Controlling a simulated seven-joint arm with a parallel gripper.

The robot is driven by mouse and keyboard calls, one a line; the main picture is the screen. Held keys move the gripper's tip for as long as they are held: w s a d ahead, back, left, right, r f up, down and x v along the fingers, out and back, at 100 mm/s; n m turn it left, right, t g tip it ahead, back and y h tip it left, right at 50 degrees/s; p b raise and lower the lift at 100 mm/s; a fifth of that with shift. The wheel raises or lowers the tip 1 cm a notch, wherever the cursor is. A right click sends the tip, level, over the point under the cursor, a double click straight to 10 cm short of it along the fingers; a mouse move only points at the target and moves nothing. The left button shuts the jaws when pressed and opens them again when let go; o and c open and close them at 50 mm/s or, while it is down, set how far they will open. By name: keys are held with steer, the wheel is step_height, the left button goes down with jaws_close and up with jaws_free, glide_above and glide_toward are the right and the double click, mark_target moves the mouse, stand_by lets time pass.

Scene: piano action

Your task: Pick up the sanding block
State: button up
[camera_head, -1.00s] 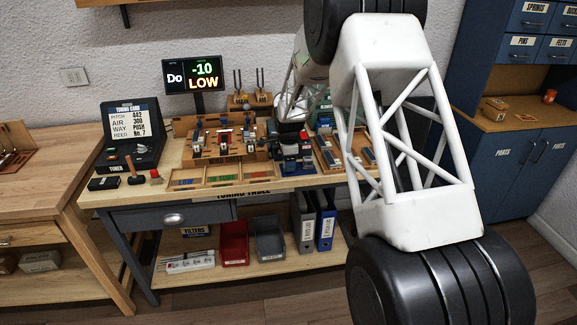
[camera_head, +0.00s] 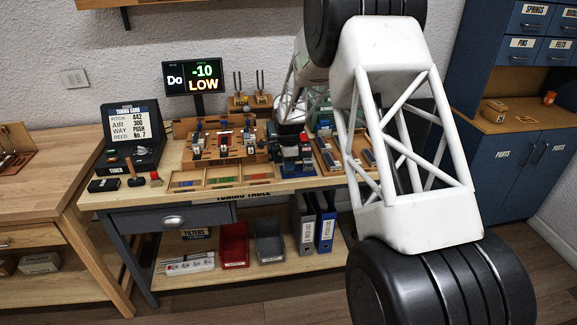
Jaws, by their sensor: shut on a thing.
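My gripper (camera_head: 290,160) is at the right half of the tuning table, below my white wrist, among dark, blue and red parts. It is shut on a small block, which I take to be the sanding block. The block is too small and too covered by the hand to make out its outline. I cannot tell how far it is above the tabletop.
The tuning table (camera_head: 130,198) holds a wooden piano action (camera_head: 222,150), a strip tray (camera_head: 222,177), a tuner case (camera_head: 130,135), a black block (camera_head: 104,184) and a small mallet (camera_head: 136,180). A display (camera_head: 192,77) stands behind. The table's front left is partly clear.

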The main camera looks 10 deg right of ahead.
steer(key=shift+r, duration=0.1)
steer(key=shift+r, duration=0.8)
steer(key=shift+s+r, duration=0.15)
steer(key=shift+r, duration=0.8)
steer(key=s+r, duration=0.1)
steer(key=s, duration=1.4)
steer(key=shift+s+d+r, duration=0.15)
steer(key=shift+s+d, duration=0.05)
steer(key=shift+s, duration=0.15)
